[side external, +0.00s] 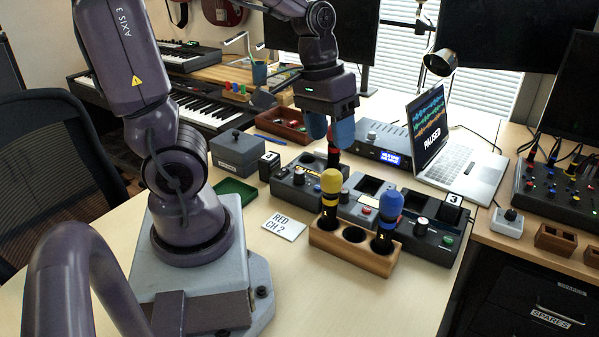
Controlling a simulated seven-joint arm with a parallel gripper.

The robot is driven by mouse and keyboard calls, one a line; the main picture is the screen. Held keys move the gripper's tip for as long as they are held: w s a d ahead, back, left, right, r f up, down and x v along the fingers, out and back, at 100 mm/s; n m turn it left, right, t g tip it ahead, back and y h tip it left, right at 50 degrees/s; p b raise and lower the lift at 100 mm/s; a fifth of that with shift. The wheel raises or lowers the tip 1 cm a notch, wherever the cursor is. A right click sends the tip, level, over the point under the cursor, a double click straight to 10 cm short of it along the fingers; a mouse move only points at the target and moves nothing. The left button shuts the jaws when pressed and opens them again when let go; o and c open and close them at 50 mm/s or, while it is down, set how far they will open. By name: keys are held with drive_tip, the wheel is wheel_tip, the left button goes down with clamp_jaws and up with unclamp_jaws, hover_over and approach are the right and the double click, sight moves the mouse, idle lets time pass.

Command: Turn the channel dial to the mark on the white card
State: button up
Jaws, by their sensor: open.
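The white card (284,226) lies on the table and reads "RED CH 2". My gripper (329,129) is open, pointing down, with its blue fingertips either side of a red-headed microphone. The microphone's dark body (334,157) stands upright at the right part of the station marked 1 (284,190); its head is mostly hidden, so I cannot tell contact. That station has a pale knob (299,176). The middle station (350,211) has another knob (344,196), and the station marked 3 (434,243) has one too (422,225). The dial settings are too small to read.
A wooden holder (340,248) in front holds a yellow microphone (330,188) and a blue one (388,212), with an empty middle hole. A green tray (236,190) and grey box (238,150) stand left. A laptop (462,165) stands behind right. The front table is clear.

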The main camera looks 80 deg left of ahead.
drive_tip(key=a+f+n, duration=0.1)
drive_tip(key=a+n, duration=0.1)
drive_tip(key=a+f+n+g, duration=0.1)
drive_tip(key=a+f, duration=0.1)
drive_tip(key=a+f+n, duration=0.1)
drive_tip(key=a+n, duration=0.1)
drive_tip(key=shift+w+f+n+h, duration=0.3)
drive_tip(key=shift+w, duration=0.1)
drive_tip(key=a+f+n+g, duration=0.1)
drive_tip(key=a+f+n, duration=0.3)
drive_tip(key=a+n, duration=0.2)
drive_tip(key=n+y, duration=0.2)
drive_tip(key=n, duration=0.8)
hover_over(299, 172)
drive_tip(key=f, duration=0.1)
wheel_tip(299, 172, down, 12)
drive_tip(key=shift+f, duration=0.15)
drive_tip(key=shift+c, duration=0.5)
drive_tip(key=c, duration=0.8)
drive_tip(key=shift+c, duration=0.2)
